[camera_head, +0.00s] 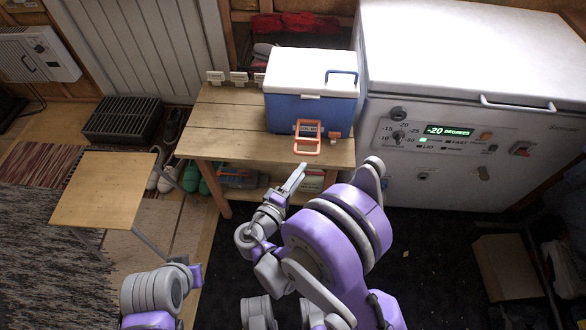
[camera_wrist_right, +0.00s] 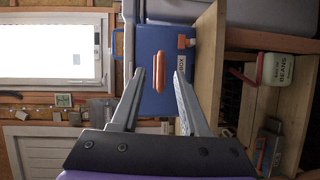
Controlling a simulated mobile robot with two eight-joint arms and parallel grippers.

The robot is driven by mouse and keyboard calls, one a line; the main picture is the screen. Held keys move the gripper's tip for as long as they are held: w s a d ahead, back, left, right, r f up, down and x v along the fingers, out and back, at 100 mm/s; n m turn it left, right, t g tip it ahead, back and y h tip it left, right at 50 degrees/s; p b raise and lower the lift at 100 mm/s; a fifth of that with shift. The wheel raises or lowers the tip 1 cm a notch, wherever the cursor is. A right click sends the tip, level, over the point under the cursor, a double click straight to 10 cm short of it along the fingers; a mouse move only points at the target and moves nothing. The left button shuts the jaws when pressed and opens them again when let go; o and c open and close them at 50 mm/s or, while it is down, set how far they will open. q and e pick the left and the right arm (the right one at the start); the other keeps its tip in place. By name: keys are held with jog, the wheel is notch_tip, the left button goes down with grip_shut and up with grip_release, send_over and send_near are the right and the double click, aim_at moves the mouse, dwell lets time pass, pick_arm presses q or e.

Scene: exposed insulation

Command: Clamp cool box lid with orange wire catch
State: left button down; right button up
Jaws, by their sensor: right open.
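The cool box (camera_head: 311,108) is blue with a white lid (camera_head: 308,68) and stands on the wooden table. The lid lies on the box. The orange wire catch (camera_head: 306,146) is a loop on the box front, tilted outward and away from the lid. My right gripper (camera_head: 295,176) is in front of and below the catch, apart from it. In the right wrist view, turned on its side, the open fingers (camera_wrist_right: 160,73) frame the orange catch (camera_wrist_right: 152,76) with nothing held. My left arm shows at the bottom left of the head view, but its gripper is out of view.
The wooden table (camera_head: 222,122) has free room left of the box. A large white freezer (camera_head: 440,60) stands close on the right. An orange fitting (camera_head: 334,134) sits beside the catch. A small folding table (camera_head: 98,188) and shoes (camera_head: 167,180) are at the left.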

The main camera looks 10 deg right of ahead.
aim_at(306, 153)
jog(key=shift+n+t, duration=0.4)
jog(key=shift+t, duration=0.4)
jog(key=w+d, duration=0.1)
jog(key=w, duration=0.1)
jog(key=w+d, duration=0.1)
jog(key=w, duration=0.2)
jog(key=w+d, duration=0.1)
jog(key=w, duration=0.1)
jog(key=shift+w+d+f, duration=0.3)
jog(key=shift+w+f, duration=0.1)
grip_shut()
dwell(0.6)
